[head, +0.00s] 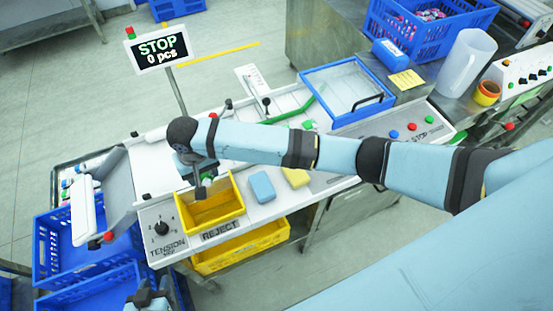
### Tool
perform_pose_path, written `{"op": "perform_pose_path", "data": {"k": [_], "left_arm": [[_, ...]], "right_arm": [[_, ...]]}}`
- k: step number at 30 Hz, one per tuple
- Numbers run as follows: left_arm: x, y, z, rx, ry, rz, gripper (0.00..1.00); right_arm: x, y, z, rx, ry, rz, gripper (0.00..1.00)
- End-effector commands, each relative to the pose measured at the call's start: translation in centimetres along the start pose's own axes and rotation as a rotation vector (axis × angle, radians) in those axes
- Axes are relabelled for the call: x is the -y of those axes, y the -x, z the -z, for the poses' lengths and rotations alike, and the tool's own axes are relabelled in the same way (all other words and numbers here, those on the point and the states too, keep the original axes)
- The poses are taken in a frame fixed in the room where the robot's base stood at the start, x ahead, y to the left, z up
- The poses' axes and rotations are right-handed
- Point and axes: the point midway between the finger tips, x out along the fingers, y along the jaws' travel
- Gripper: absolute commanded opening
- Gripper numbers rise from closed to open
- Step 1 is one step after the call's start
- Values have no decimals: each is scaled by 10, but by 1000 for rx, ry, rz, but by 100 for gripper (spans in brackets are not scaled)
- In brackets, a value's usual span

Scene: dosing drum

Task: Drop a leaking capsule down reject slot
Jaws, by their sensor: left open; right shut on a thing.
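My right gripper (201,190) is over the yellow open-topped bin (228,206) set in the white panel. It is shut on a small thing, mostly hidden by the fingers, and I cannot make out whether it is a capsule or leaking. A REJECT label (219,231) is on the panel in front of the bin. I cannot see a separate slot opening. My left gripper (148,291) is open at the bottom edge, low near the blue crates and away from the bin.
A blue sponge (262,186) and a yellow one (295,177) lie right of the bin. A tension knob (162,228) is to its left. A yellow crate (243,249) is below the panel. Blue crates (84,243) stand at lower left. A STOP display (157,49) rises behind.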

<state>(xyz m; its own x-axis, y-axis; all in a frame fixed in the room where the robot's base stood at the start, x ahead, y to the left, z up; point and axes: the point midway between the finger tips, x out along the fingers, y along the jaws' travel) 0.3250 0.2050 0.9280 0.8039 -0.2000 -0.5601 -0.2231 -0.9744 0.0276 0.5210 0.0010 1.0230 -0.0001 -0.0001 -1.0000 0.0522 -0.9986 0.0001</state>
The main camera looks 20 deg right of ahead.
Motion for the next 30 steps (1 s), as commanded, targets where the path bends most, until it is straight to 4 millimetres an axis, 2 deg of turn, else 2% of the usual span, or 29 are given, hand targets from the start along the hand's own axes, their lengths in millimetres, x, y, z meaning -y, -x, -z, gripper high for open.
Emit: {"op": "perform_pose_path", "data": {"k": [5,6,12,17,25,26,29,30], "left_arm": [[-3,0,1,-2,2,-4,43],[-3,-5,-6,-4,1,-4,43],[-3,-14,-17,-20,-32,-18,43],[-1,-19,-28,-10,-43,-23,43],[-3,-20,-24,-13,-39,-26,43],[-4,-20,-24,-13,-39,-26,43],[-4,-20,-23,-14,-38,-26,43],[-4,-20,-23,-15,-37,-26,43]], "right_arm": [[-1,-17,0,2,0,-3,31],[-1,-27,0,0,0,-2,31],[-1,-51,0,-1,0,0,31],[-1,-56,0,-1,0,-1,31],[-1,-54,0,0,0,0,31],[-1,-54,0,0,0,-1,59],[-1,-54,0,0,0,0,82],[-1,-54,0,0,0,0,82]]}}
